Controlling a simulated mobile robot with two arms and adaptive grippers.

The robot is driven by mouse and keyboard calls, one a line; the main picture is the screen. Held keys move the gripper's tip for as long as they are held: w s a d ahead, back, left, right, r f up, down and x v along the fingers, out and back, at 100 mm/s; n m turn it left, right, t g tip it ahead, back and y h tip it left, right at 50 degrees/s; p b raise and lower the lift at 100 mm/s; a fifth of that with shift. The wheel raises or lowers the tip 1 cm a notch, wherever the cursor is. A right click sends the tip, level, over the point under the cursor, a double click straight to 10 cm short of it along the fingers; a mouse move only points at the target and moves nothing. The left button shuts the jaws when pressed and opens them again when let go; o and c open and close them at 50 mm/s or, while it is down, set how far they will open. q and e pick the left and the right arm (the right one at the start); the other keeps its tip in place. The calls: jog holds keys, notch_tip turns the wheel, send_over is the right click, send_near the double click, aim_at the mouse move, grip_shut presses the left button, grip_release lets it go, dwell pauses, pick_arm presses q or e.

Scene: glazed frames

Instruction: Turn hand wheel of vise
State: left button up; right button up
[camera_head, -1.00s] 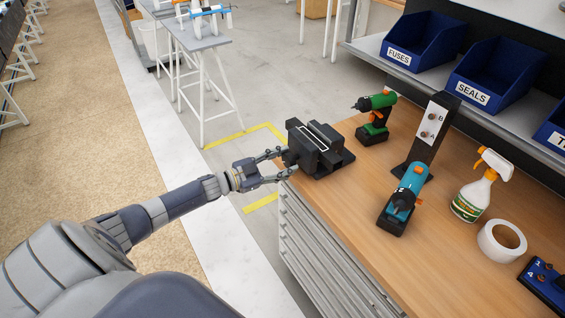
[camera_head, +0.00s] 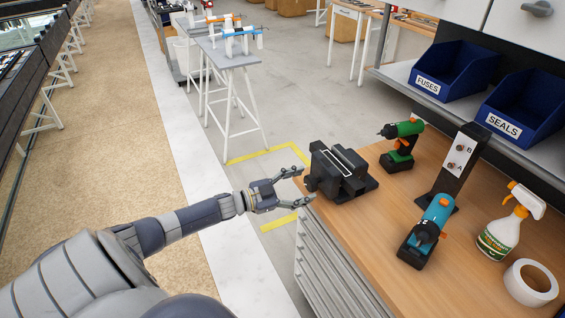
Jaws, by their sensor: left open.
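The black vise (camera_head: 342,174) stands at the far left corner of the wooden bench. Its hand wheel (camera_head: 311,183) is a small dark shape on the vise's left side, facing my gripper, and its details are too small to tell. My left gripper (camera_head: 306,186) is open and empty just left of the vise. Its two fingers spread toward the hand wheel, one fingertip on the far side and one on the near side. I cannot tell whether they touch it. My right gripper is not in view.
On the bench (camera_head: 372,245), right of the vise, stand a green drill (camera_head: 401,143), a black post with buttons (camera_head: 460,160), a teal drill (camera_head: 428,232), a spray bottle (camera_head: 505,226) and a tape roll (camera_head: 530,283). Blue bins (camera_head: 456,68) line the shelf behind. Floor left of the bench is free.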

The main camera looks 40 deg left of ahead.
pick_arm(q)
jog(key=v, duration=1)
dwell(0.6)
